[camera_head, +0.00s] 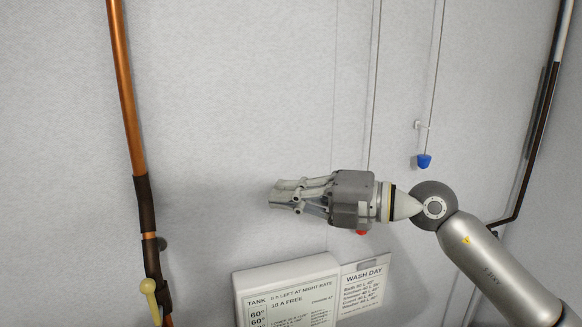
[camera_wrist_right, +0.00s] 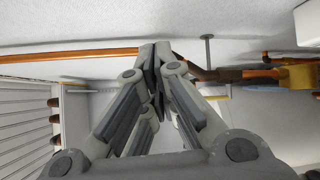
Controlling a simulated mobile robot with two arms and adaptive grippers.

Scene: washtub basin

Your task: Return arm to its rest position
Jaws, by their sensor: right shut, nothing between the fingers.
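My right gripper (camera_head: 272,193) is raised in front of the pale wall in the head view, pointing left. Its fingers are together and hold nothing. In the right wrist view the two fingertips (camera_wrist_right: 157,52) meet at the top centre. My right arm comes in from the lower right of the head view. My left gripper is not in view.
A copper pipe (camera_head: 127,90) with a yellow-handled valve (camera_head: 150,292) runs down the wall at left. A white tank panel (camera_head: 290,280) and a "WASH DAY" sign (camera_head: 362,287) are below the gripper. A blue pull (camera_head: 424,161) hangs on a cord above my arm.

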